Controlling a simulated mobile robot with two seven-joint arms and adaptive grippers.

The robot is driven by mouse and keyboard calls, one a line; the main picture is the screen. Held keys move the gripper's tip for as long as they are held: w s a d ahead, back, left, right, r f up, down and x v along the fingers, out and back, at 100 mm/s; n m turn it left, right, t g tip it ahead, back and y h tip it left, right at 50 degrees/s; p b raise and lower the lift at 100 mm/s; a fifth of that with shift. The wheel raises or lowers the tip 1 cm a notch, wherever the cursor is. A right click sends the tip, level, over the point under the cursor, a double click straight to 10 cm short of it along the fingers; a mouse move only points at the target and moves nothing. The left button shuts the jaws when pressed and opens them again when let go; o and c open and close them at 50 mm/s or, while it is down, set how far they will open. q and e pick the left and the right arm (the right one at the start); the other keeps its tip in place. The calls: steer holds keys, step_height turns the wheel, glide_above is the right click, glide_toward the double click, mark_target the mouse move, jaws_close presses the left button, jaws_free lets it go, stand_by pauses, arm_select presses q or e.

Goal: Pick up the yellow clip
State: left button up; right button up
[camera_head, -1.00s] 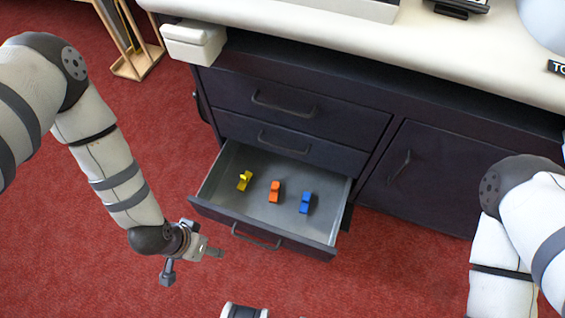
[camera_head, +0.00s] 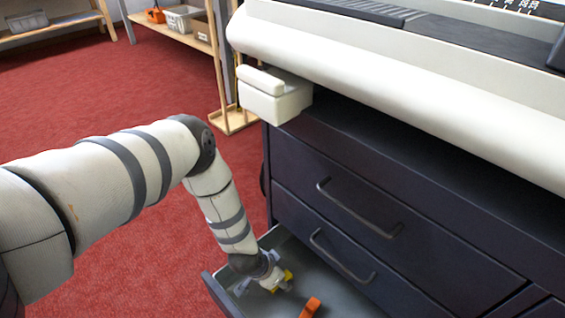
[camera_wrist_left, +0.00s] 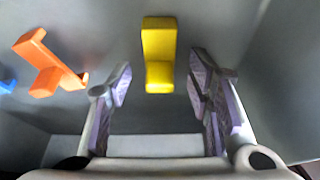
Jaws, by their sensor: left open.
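The yellow clip (camera_head: 287,276) lies in the open drawer (camera_head: 345,302), partly hidden by my left gripper in the head view. My left gripper (camera_head: 270,282) is down in the drawer beside it. In the left wrist view the yellow clip (camera_wrist_left: 158,52) shows ahead of the open fingers, centred on the gap between them. The gripper (camera_wrist_left: 160,75) is empty, and I cannot tell whether a finger touches the clip. My right gripper is out of view.
An orange clip (camera_head: 310,307) lies close by in the drawer; it also shows in the left wrist view (camera_wrist_left: 48,64). A blue clip (camera_wrist_left: 7,87) is at that view's left edge. Drawer walls surround the gripper. The worktop (camera_head: 400,95) overhangs above.

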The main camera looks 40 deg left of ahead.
arm_select(q)
steer(key=shift+w, duration=0.15)
jaws_close()
